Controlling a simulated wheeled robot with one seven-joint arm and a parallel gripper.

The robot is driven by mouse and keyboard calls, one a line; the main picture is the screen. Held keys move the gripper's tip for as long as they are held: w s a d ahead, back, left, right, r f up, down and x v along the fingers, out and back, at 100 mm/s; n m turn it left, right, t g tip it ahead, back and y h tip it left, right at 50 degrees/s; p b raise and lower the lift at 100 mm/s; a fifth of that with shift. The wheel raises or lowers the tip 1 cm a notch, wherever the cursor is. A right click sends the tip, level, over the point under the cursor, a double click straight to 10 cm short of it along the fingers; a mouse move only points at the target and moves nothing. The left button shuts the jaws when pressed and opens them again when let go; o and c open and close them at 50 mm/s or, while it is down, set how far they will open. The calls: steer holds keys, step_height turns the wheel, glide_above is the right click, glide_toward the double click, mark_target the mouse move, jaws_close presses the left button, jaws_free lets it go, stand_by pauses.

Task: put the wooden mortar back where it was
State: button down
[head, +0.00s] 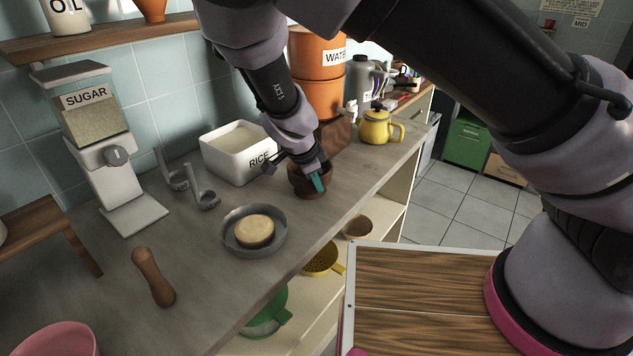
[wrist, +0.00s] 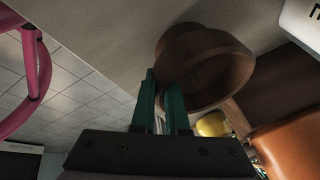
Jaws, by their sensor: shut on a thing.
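The dark brown wooden mortar (head: 303,188) is at the front part of the counter, right of the white rice container. My gripper (head: 319,182) reaches down to it from above, its teal fingers at the mortar's rim. In the wrist view my gripper (wrist: 162,98) has one finger outside and one at the mouth of the mortar (wrist: 200,62), shut on its wall. The mortar looks upright in the head view; I cannot tell whether its base touches the counter. A wooden pestle (head: 153,277) lies at the front left of the counter.
The rice container (head: 232,165), a grey bowl (head: 232,240) with a round tan item, and measuring cups (head: 206,200) stand left of the mortar. A yellow teapot (head: 378,130) and orange water container (head: 312,92) stand beyond. The counter's front edge is close. Bare counter lies around the pestle.

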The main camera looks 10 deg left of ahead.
steer(key=shift+f, duration=0.15)
steer(key=c, duration=0.9)
jaws_free()
